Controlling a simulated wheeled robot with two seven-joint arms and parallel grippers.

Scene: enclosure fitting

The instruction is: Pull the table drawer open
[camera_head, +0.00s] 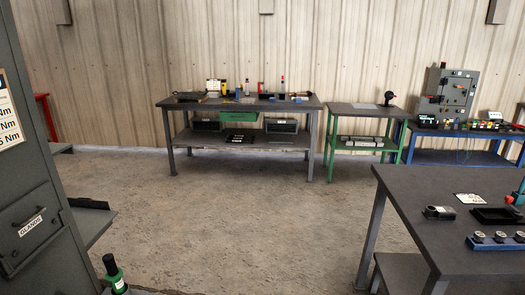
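A long dark-topped workbench (190,104) stands against the far wall, a good distance across the floor. A green drawer (239,116) hangs under its top, a little right of the middle. Its front looks flush or only slightly out; I cannot tell exactly from here. Neither of my grippers shows in the head view, so nothing of mine is seen touching the drawer.
Open concrete floor (210,225) lies between me and the workbench. A grey cabinet (30,150) stands close on the left. A dark table (410,190) with small parts is near right. A green-framed table (350,110) stands right of the workbench.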

